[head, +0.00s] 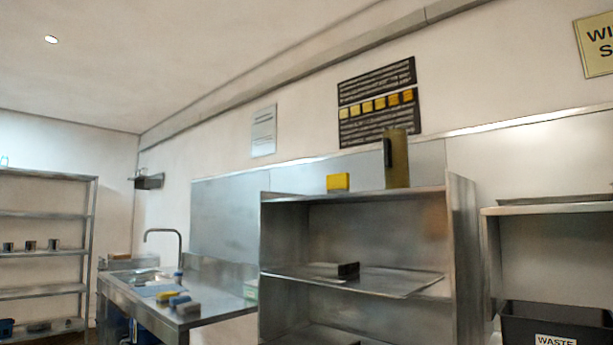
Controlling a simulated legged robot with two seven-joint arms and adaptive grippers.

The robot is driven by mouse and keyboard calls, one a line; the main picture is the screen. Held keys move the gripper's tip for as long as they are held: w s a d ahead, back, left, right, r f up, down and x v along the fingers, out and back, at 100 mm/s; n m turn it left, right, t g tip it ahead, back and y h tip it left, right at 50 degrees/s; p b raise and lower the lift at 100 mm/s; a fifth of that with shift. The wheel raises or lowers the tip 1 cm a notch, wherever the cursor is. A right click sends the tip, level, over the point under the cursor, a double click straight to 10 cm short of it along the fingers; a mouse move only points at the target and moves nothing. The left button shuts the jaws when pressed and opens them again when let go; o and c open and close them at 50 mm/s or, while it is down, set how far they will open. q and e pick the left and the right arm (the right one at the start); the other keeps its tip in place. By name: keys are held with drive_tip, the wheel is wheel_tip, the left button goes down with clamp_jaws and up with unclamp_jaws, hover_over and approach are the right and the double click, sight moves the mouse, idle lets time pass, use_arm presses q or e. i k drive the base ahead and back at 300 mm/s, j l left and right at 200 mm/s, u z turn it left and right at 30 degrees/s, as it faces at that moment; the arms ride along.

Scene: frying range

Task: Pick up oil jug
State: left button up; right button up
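A tall olive-brown container with a dark handle-like piece on its left side (398,160) stands upright on top of the steel shelf unit (464,260), right of the middle of the head view. It may be the oil jug, but no label on it can be read. Neither of my grippers shows in the head view. Nothing is seen touching the container.
A yellow block (338,182) sits left of the container on the same top. A tray (390,281) with a small dark object lies on the shelf below. A black waste bin (555,322) stands at right. A sink counter (215,306) and rack (90,240) are at left.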

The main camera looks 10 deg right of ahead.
sight(395, 138)
drive_tip(key=i+j+u, duration=0.1)
drive_tip(key=i+u, duration=0.25)
drive_tip(key=i, duration=0.15)
drive_tip(key=i+l+u, duration=0.1)
drive_tip(key=i+u, duration=0.25)
drive_tip(key=i, duration=0.15)
